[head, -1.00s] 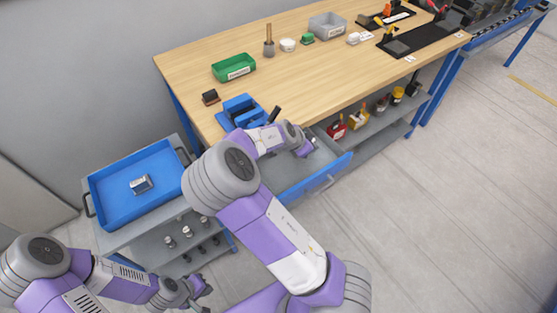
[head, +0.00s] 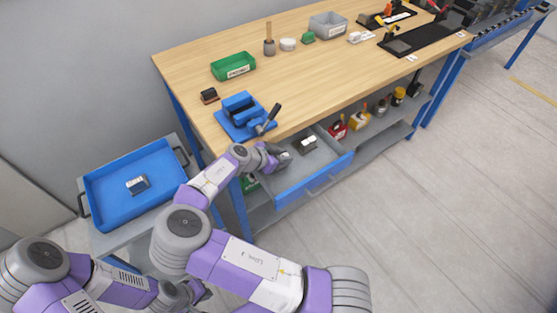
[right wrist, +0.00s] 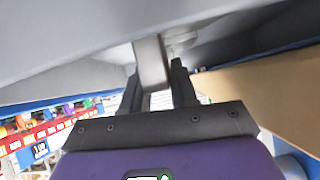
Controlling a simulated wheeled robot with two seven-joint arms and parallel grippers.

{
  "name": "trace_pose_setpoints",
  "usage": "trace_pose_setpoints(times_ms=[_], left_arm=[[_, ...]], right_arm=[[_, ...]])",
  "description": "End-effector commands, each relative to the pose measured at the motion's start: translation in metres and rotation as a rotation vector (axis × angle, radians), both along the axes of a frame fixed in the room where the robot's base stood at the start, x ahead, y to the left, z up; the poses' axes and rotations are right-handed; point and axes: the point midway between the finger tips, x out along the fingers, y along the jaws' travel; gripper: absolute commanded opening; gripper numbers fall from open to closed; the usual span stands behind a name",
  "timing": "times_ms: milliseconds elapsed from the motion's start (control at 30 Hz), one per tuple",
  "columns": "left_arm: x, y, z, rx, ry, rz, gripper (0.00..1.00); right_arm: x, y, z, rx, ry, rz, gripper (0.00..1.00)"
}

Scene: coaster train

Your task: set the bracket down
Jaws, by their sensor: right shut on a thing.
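My right gripper (head: 283,158) is at the left side of the open drawer (head: 325,165) under the bench, below the blue vise (head: 240,115). In the right wrist view the right gripper (right wrist: 157,90) is shut on a plain grey bar-like piece (right wrist: 150,62), which seems to be the bracket. The head view is too small to show it in the jaws. A grey surface fills the top of the wrist view, close to the piece; I cannot tell whether they touch. My left gripper (head: 203,292) is low at the lower left, away from the bench, its jaws unclear.
A small dark-and-white object (head: 305,144) lies in the drawer. A blue tray (head: 110,205) with a small labelled grey block (head: 137,185) stands on the cart at left. The vise's dark handle (head: 268,119) sticks up near the bench edge.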

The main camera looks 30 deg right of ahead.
Motion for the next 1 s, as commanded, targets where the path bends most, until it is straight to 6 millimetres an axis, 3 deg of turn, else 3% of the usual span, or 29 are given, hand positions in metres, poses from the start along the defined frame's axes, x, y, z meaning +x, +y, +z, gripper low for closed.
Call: trace_pose_setpoints(times_ms=[300, 433, 700, 733, 867, 1000], left_arm=[[0.0, 0.0, -0.014, 0.0, 0.0, 0.0, 0.0], [0.0, 0.0, -0.017, 0.0, 0.0, 0.0, 0.0], [0.0, 0.0, -0.017, 0.0, 0.0, 0.0, 0.0], [0.0, 0.0, -0.017, 0.0, 0.0, 0.0, 0.0], [0.0, 0.0, -0.017, 0.0, 0.0, 0.0, 0.0], [0.0, 0.0, -0.017, 0.0, 0.0, 0.0, 0.0]], right_arm=[[0.005, 0.013, 0.003, -0.245, 0.078, 0.003, 0.0], [0.005, 0.013, -0.009, -0.243, 0.078, 0.002, 0.0], [0.005, 0.013, -0.012, -0.239, 0.078, 0.002, 0.0], [0.004, 0.013, -0.013, -0.237, 0.079, 0.002, 0.32], [0.004, 0.013, -0.012, -0.237, 0.079, 0.002, 0.52], [0.005, 0.013, -0.012, -0.238, 0.078, 0.002, 0.53]])
